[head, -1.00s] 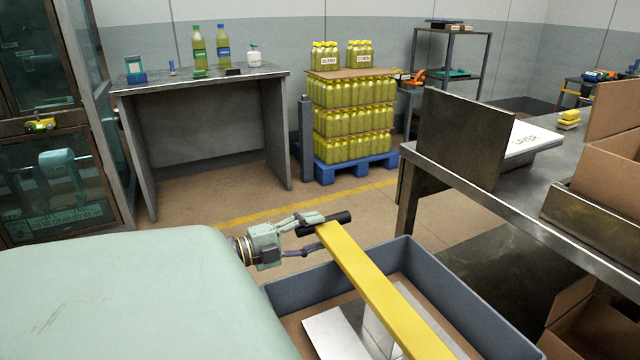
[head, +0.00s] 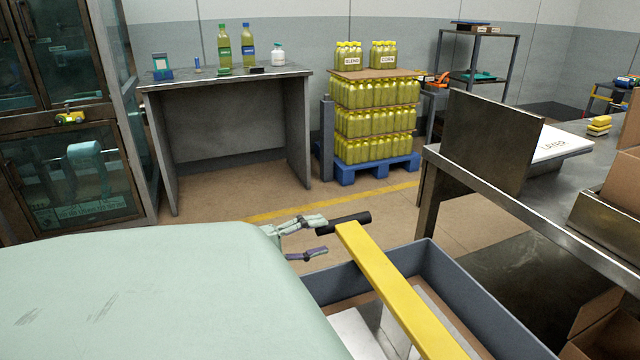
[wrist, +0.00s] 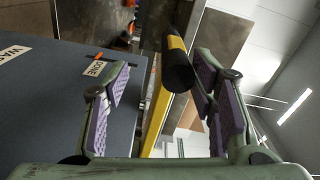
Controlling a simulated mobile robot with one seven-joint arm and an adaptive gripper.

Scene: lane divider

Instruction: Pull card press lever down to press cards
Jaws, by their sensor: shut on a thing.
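The press lever is a yellow bar (head: 390,285) with a black cylindrical handle (head: 350,222) at its far end. It rises slantwise over a grey bin. My gripper (head: 324,238) is at the left end of the handle, with one finger above and one below. I take it as shut on the handle. In the wrist view, the black handle (wrist: 178,72) lies between the purple pads of my gripper (wrist: 160,88), close to the right pad; a gap shows beside the left pad. The cards and the lever's lower end are not clearly visible.
The grey bin (head: 470,300) with pale blocks inside stands under the lever. A metal table (head: 470,175) with an upright panel is at right. A pallet of bottles (head: 375,120) and a workbench (head: 230,80) stand behind. Open floor lies between.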

